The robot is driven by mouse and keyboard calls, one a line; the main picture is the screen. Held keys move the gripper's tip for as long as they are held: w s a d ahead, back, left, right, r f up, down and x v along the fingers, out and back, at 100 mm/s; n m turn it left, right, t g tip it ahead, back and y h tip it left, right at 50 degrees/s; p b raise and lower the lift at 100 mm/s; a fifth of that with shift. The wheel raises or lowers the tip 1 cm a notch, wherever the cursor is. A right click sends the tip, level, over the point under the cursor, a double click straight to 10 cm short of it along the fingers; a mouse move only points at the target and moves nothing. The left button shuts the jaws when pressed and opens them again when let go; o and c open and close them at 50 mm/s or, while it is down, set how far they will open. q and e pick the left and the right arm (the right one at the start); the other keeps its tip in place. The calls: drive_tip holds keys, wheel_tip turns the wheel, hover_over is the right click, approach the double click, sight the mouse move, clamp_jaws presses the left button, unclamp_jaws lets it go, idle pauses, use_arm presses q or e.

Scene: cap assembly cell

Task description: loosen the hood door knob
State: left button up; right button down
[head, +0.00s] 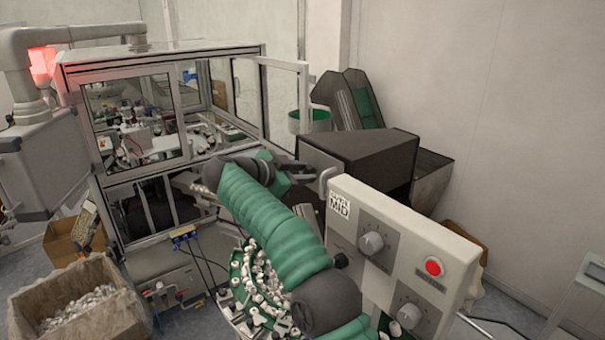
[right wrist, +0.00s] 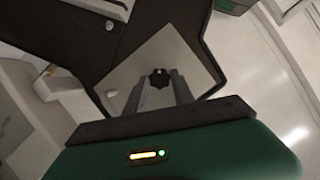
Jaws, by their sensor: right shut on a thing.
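The dark hood (head: 362,160) stands at the centre right of the head view. My green right arm reaches up from the bottom, and its right gripper (head: 308,174) is at the hood's near left side. In the right wrist view a small black knob (right wrist: 160,77) sits in front of a pale panel (right wrist: 172,58), between the tips of my right gripper (right wrist: 159,84). The gripper is shut on it. In the head view the knob is hidden behind the gripper and the control box. My left gripper is not in view.
A pale control box (head: 405,245) with dials and a red button stands close to the right of my arm. A green bowl of white caps (head: 262,275) lies below it. A glazed machine cabinet (head: 165,110) is at left, with an open box (head: 75,305) of parts in front.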

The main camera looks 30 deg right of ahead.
drive_tip(key=shift+a+f, duration=0.1)
drive_tip(key=shift+f, duration=0.3)
drive_tip(key=c, duration=1.3)
unclamp_jaws()
drive_tip(key=shift+w, duration=0.1)
drive_tip(key=shift+o, duration=1.2)
drive_tip(key=shift+w+r, duration=0.15)
drive_tip(key=v, duration=1.7)
drive_tip(key=shift+w+d, duration=0.15)
drive_tip(key=shift+d, duration=0.15)
